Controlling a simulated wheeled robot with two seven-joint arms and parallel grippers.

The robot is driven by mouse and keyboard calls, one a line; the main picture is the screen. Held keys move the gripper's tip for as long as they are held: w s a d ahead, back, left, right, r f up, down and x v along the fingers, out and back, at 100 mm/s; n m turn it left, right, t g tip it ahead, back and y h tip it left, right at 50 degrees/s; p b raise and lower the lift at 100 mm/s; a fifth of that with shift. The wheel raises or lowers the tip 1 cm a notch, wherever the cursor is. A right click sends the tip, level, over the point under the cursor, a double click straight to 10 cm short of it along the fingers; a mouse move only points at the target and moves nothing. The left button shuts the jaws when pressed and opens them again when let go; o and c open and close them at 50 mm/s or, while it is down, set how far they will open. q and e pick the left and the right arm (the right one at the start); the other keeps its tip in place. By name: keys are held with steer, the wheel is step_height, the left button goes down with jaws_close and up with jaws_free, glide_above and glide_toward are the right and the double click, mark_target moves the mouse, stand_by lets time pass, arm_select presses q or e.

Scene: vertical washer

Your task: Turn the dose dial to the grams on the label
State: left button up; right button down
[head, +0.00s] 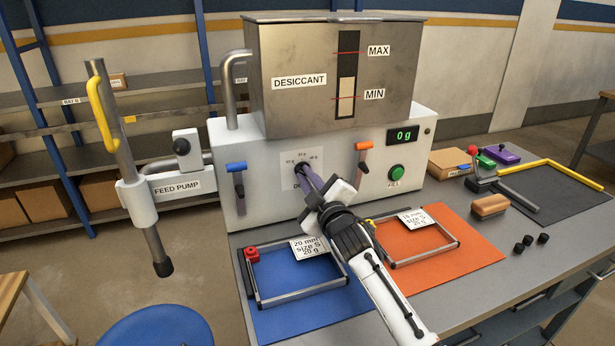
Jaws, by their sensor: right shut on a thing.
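The dose dial (299,169) is on a white scale plate on the front of the grey machine (270,200). The scale marks are too small to read surely. My right gripper (311,181) is at the dial, shut on it, and hides part of it and its lower lettering. The label (309,249) by the blue mat reads 20 mm, size S, 20 g. The label (417,219) by the orange mat reads size S, 20 g. The green display (404,135) shows 0 g. My left gripper is not in view.
A blue lever (237,167) and an orange lever (364,146) flank the dial. The green FILL button (396,172) is right of it. Metal frames lie on the blue mat (290,318) and orange mat (470,246). The feed pump (170,188) stands at left.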

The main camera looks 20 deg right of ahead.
steer(key=shift+r, duration=0.1)
stand_by(0.3)
steer(key=c, duration=1.8)
jaws_free()
steer(key=shift+c, duration=0.2)
steer(key=s, duration=1)
steer(key=shift+d, duration=0.15)
steer(key=shift+s, duration=0.1)
